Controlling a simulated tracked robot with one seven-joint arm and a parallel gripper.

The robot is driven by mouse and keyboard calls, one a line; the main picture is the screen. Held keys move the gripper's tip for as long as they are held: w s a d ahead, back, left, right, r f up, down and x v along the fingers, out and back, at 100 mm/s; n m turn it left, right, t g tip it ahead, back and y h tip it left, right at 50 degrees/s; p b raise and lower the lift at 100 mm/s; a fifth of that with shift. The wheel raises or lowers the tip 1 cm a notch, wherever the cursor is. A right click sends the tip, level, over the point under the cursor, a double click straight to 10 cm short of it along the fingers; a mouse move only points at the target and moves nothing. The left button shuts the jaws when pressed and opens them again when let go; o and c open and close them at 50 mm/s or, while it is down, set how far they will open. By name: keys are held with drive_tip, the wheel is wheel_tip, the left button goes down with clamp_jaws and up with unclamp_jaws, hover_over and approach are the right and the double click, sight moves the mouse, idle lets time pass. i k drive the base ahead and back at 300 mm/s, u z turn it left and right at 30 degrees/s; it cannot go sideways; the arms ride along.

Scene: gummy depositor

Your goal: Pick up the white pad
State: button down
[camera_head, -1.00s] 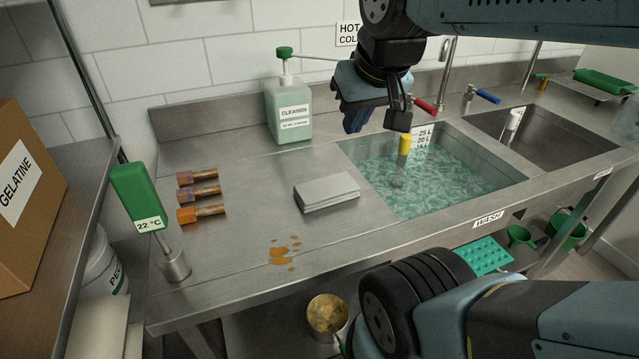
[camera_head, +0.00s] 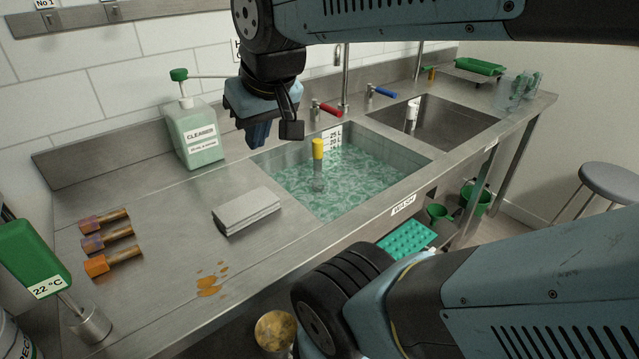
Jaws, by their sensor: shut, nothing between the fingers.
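The white pad (camera_head: 246,210) is a flat, pale rectangular block with layered edges, like a small stack. It lies on the steel counter just left of the wash sink. My gripper (camera_head: 274,136) hangs in the air above and behind the pad, near the sink's back left corner. It is shut, holds nothing and is apart from the pad.
The water-filled wash sink (camera_head: 340,206) has a yellow-topped post (camera_head: 318,150) standing in it. A cleaner bottle (camera_head: 192,133) stands behind the pad. Several soiled nozzle-like pieces (camera_head: 108,242) and an orange spill (camera_head: 208,287) lie to the left and front.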

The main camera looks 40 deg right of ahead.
sight(234, 216)
drive_tip(key=k, duration=1.1)
drive_tip(key=i, duration=0.6)
drive_tip(key=z, duration=0.55)
